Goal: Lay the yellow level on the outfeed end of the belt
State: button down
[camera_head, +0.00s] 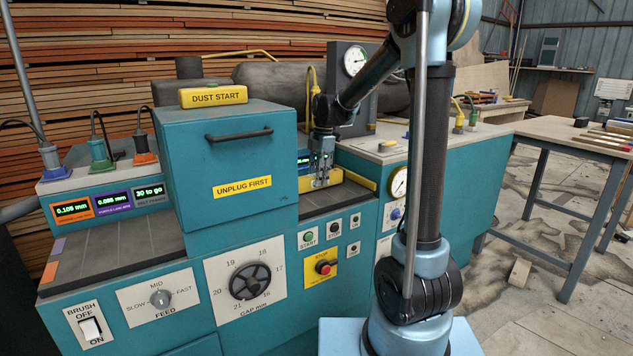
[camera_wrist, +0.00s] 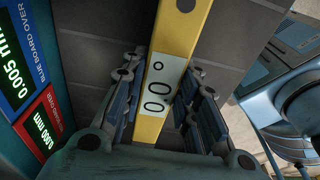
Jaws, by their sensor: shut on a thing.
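The yellow level (camera_wrist: 182,32) runs lengthwise between the finger pads of my gripper (camera_wrist: 164,100) in the wrist view. Its white display reads 0.0°. In the head view my gripper (camera_head: 321,178) points down over the outfeed end of the belt (camera_head: 322,199), just right of the teal hood. The level shows there as a yellow strip (camera_head: 334,176) at my fingers, partly hidden by them. The dark, segmented belt (camera_wrist: 235,65) lies beneath the level in the wrist view. I cannot tell whether the level touches the belt.
The teal hood (camera_head: 235,155) stands close on the left of my gripper. A gauge panel (camera_head: 353,75) and a pale-topped cabinet (camera_head: 385,142) stand behind and to the right. Start and stop buttons (camera_head: 323,267) are on the front below. A worktable (camera_head: 560,135) stands far right.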

jog(key=shift+f, duration=0.5)
jog(key=c, duration=1.2)
grip_release()
jog(key=shift+c, duration=0.2)
jog(key=shift+r, duration=0.1)
